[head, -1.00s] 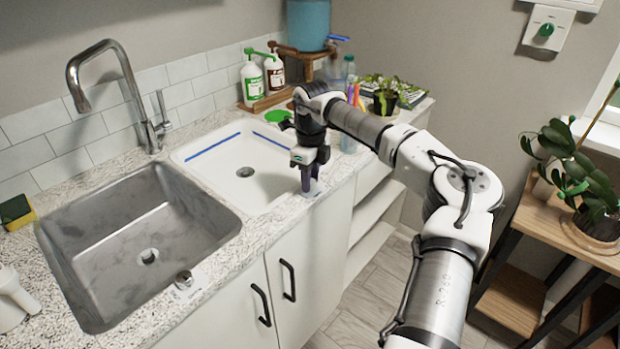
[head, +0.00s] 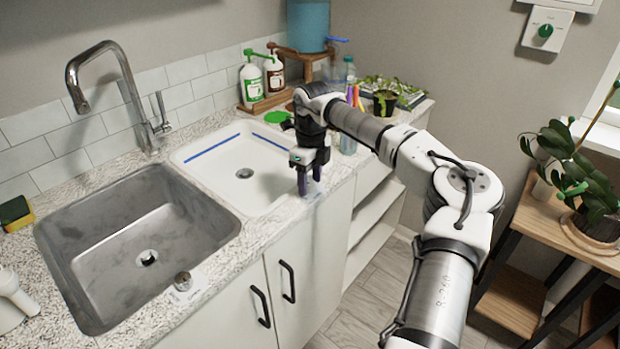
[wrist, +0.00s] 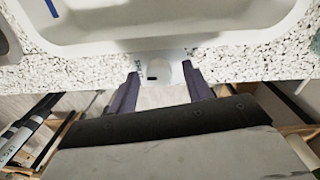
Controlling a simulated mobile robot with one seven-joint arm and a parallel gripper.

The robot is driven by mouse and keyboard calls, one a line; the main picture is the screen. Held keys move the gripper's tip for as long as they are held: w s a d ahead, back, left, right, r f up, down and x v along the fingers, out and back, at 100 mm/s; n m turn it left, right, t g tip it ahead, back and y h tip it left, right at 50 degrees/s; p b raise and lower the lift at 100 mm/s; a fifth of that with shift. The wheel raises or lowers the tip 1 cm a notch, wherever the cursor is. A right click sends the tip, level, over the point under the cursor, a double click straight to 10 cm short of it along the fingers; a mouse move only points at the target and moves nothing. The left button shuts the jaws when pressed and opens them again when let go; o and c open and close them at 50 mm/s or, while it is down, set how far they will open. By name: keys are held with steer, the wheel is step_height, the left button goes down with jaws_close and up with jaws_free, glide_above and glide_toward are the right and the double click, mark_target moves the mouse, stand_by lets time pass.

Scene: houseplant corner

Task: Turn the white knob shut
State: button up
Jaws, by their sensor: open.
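The white knob (wrist: 163,71) sits on a small pale plate at the counter's front edge, just in front of the white basin. In the wrist view it lies between and slightly beyond my two fingertips, with a dark mark and small lettering to its left. My gripper (wrist: 162,82) is open, one finger to each side of the knob, and holds nothing. I cannot tell whether either finger touches it. In the head view my gripper (head: 309,188) points down over the counter edge and hides most of the knob.
The white basin (head: 262,190) with blue strips lies behind my gripper. A steel sink (head: 130,205) and a metal knob (head: 183,281) are to the left. Pump bottles (head: 252,82) stand behind. A potted plant (head: 384,100) stands right. The floor in front is clear.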

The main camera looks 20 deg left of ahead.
mark_target(310, 181)
step_height(310, 181, up, 14)
steer(key=b, duration=0.2)
steer(key=shift+w, duration=0.2)
steer(key=shift+f, duration=0.15)
stand_by(0.3)
